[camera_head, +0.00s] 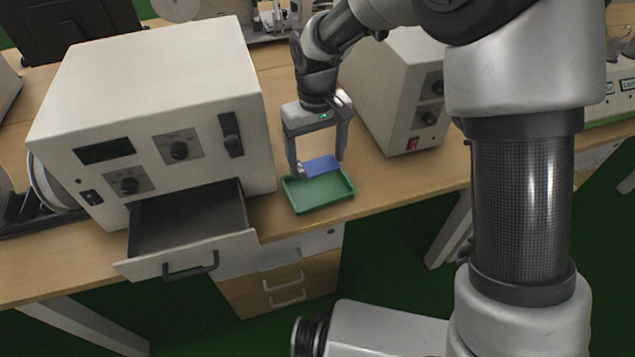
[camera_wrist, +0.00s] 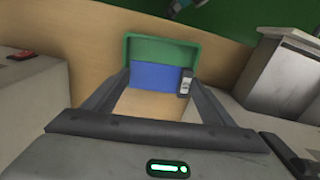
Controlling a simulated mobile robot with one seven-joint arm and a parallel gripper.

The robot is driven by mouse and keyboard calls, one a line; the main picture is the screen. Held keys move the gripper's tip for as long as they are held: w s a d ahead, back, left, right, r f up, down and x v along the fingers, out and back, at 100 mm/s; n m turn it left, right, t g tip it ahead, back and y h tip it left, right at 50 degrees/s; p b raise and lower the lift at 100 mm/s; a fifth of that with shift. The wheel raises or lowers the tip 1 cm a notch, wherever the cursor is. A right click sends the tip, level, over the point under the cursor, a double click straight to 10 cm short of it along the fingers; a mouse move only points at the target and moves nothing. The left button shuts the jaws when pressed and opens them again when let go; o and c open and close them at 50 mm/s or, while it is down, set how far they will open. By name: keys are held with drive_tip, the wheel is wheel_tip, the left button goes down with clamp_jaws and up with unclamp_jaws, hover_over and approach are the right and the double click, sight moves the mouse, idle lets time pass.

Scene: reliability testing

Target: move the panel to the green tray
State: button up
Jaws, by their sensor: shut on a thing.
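The panel (camera_head: 322,166) is a thin blue rectangle. My gripper (camera_head: 319,170) is shut on it, with one finger at each side. The green tray (camera_head: 322,193) lies on the wooden bench near its front edge. In the head view the panel overlaps the tray's back part. In the wrist view the blue panel (camera_wrist: 157,76) sits between my fingers (camera_wrist: 156,82) and covers the near part of the green tray (camera_wrist: 160,48). I cannot tell whether the panel touches the tray or is held just above it.
A large white instrument (camera_head: 160,90) stands left of the tray, its drawer (camera_head: 187,258) pulled open and empty. Another white box (camera_head: 398,95) with knobs and a red switch stands to the right. The bench (camera_head: 390,187) is clear right of the tray.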

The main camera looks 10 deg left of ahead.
sight(318, 190)
wheel_tip(318, 190, down, 8)
drive_tip(key=shift+r+b, duration=0.1)
drive_tip(key=shift+b, duration=0.6)
drive_tip(key=shift+f, duration=0.2)
drive_tip(key=o, duration=0.7)
drive_tip(key=shift+o, duration=0.2)
drive_tip(key=shift+r, duration=0.1)
wheel_tip(318, 190, up, 12)
drive_tip(key=shift+d+r+p, duration=0.1)
drive_tip(key=shift+r+p, duration=0.05)
drive_tip(key=shift+p, duration=1.05)
